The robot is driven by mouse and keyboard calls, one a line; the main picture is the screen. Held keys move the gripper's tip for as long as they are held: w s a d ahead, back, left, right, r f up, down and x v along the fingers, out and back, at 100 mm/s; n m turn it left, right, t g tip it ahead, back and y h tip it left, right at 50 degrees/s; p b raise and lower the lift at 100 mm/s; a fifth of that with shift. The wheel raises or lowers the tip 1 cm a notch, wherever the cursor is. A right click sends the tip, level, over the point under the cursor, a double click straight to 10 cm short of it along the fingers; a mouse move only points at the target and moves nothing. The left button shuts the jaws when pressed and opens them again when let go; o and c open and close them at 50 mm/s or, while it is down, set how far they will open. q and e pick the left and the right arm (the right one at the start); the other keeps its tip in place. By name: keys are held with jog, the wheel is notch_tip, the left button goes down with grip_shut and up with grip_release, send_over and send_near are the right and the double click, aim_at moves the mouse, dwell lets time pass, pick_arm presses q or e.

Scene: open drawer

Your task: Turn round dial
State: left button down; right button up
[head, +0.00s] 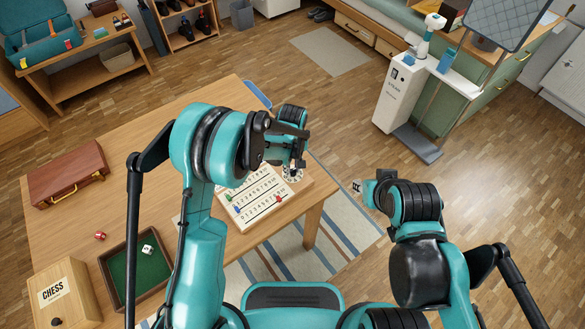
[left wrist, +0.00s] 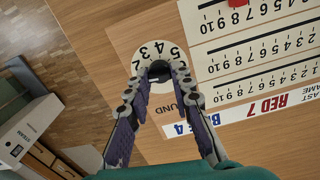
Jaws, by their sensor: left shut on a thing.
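The round white dial (head: 292,173) with black numbers sits on the right end of a wooden score board (head: 253,198). In the left wrist view the dial (left wrist: 147,50) shows 5, 4, 3 and other numbers along its far edge. My left gripper (head: 291,164) is over the dial; in the left wrist view its fingers (left wrist: 158,76) are closed in around the dark middle of the dial, which they partly hide. The word ROUND beside the dial is partly covered by a finger. My right gripper (head: 365,187) is off the table to the right, away from the dial; its fingers are unclear.
The score board has number rows with coloured sliders and a strip reading RED 7 (left wrist: 267,108). On the wooden table (head: 150,150) are a brown case (head: 70,174), a green dice tray (head: 125,255), a red die (head: 100,236) and a chess box (head: 62,292).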

aim_at(293, 170)
pick_arm(q)
jog(key=shift+m+b, duration=0.45)
jog(key=shift+m, duration=1.75)
jog(key=c, duration=1.3)
grip_release()
jog(key=shift+r, duration=0.1)
notch_tip(293, 170, up, 12)
